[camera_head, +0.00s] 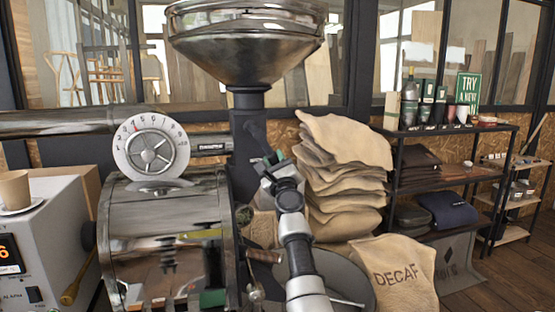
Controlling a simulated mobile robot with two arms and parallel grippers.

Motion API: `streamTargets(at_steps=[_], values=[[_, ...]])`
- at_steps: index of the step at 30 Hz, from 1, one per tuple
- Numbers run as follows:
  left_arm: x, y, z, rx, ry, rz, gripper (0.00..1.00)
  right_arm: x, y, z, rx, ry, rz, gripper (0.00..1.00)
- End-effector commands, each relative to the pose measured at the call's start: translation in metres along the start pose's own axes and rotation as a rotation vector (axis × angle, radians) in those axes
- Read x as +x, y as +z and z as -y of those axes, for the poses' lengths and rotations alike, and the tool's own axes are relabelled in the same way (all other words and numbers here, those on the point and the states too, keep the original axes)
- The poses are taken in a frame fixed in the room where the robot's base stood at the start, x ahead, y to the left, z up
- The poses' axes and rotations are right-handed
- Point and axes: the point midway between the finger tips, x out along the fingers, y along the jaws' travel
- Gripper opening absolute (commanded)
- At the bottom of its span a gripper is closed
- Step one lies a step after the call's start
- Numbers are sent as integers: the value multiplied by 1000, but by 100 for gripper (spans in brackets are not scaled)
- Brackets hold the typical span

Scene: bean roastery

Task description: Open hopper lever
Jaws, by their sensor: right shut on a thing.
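The hopper (245,45) is a wide, shiny metal funnel at the top centre of the head view. Its dark neck (249,100) runs down into the roaster. The small dark hopper lever (257,136) sits at the neck's right side. My right arm comes up from the bottom centre. My left gripper is not in view.
The roaster drum (165,235) and a round dial (151,147) are left of the arm. Stacked sacks (345,165) stand close on the right, with a DECAF sack (395,275) below. A cup (14,190) sits on a white machine (45,235). Dark shelves (450,180) stand at right.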

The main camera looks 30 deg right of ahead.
Motion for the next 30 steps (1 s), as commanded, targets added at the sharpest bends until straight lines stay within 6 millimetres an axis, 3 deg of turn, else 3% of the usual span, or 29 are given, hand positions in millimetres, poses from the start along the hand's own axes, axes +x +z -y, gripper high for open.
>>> streamTargets(at_steps=[15,16,20,30], values=[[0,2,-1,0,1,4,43,-2,-4,-5,25,-2,-12,0],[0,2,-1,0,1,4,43,-2,-4,-5,25,-2,-12,36],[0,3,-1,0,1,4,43,-2,-3,-5,23,-3,-10,56],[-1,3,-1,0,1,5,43,-3,0,-3,19,-5,-6,57]])
